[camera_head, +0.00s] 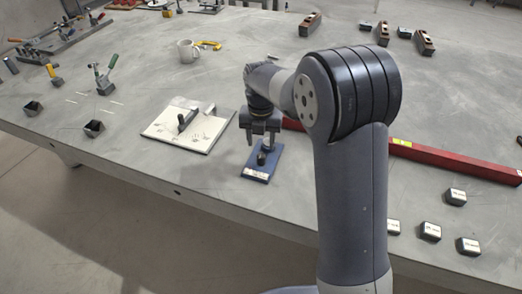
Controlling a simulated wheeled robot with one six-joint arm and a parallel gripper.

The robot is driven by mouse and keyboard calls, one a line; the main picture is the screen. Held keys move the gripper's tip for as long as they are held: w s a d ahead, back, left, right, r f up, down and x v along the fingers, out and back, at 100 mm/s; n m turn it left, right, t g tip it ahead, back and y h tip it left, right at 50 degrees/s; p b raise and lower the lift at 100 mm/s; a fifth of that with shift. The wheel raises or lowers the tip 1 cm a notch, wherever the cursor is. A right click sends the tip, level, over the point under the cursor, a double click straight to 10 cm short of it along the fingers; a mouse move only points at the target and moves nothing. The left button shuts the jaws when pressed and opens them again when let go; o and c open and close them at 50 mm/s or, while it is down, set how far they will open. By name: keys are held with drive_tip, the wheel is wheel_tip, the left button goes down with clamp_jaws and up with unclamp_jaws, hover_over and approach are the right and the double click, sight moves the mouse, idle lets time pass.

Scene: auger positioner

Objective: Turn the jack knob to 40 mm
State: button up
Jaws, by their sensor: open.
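The jack stands on a blue base plate (255,175) near the front edge of the grey table, with a white label at its front. A dark knob (262,158) sits low on the plate, with a grey upright part behind it. My gripper (259,141) points down just above and behind the knob. Its jaws are open, one finger on each side, with no grip on the knob visible. Whether a finger touches the jack is too small to tell. The label text and any scale reading are not legible.
A white board (187,128) with a dark lever lies left of the jack. A red beam (440,158) runs to the right behind my arm. Small labelled blocks (430,232) sit at the front right.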

sight(261, 154)
wheel_tip(261, 154, up, 4)
drive_tip(key=shift+f, duration=0.2)
wheel_tip(261, 154, down, 11)
drive_tip(key=shift+f, duration=0.1)
drive_tip(key=shift+r+m, duration=0.2)
drive_tip(key=shift+m, duration=0.1)
idle(0.4)
drive_tip(key=shift+r, duration=0.1)
